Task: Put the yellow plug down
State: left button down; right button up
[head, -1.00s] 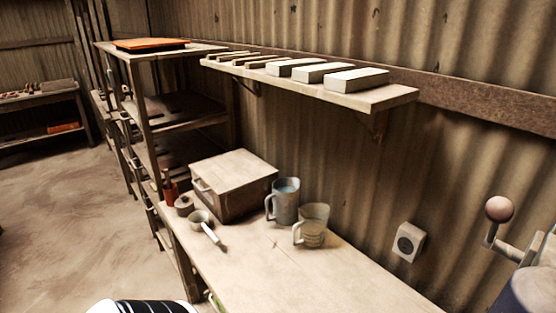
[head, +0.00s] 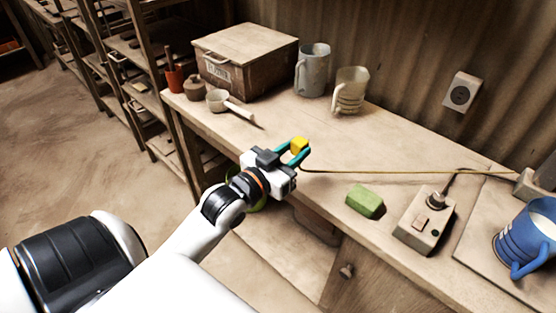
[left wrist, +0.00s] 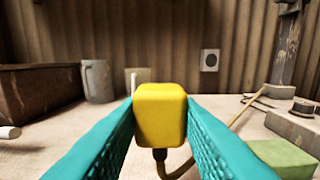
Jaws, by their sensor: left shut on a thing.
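The yellow plug (head: 299,145) is between the teal fingertips of my left gripper (head: 294,152), over the front part of the workbench (head: 240,140). In the left wrist view the plug (left wrist: 160,114) fills the gap between the two fingers, and a cord hangs from its underside. In the head view a thin yellowish cord (head: 400,171) runs from near the plug to the right across the bench. I cannot tell whether the plug touches the bench top. My right gripper is not in view.
A green block (head: 365,201) and a switch box (head: 425,219) lie right of the gripper. A blue mug (head: 528,236) stands at far right. A wall socket (head: 461,92) is above the bench.

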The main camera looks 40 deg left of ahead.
pick_arm(q)
jog(key=f, duration=0.4)
jog(key=shift+w+d+f, duration=0.1)
jog(key=shift+d+f, duration=0.1)
jog(key=shift+f, duration=0.1)
jog(key=shift+f+b, duration=0.55)
jog(key=shift+f, duration=1.45)
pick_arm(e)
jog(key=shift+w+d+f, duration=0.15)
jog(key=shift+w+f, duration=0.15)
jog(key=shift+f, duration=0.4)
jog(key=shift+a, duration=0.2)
pick_arm(q)
jog(key=c, duration=1.1)
grip_release()
jog(key=shift+f, duration=0.1)
jog(key=shift+o, duration=0.2)
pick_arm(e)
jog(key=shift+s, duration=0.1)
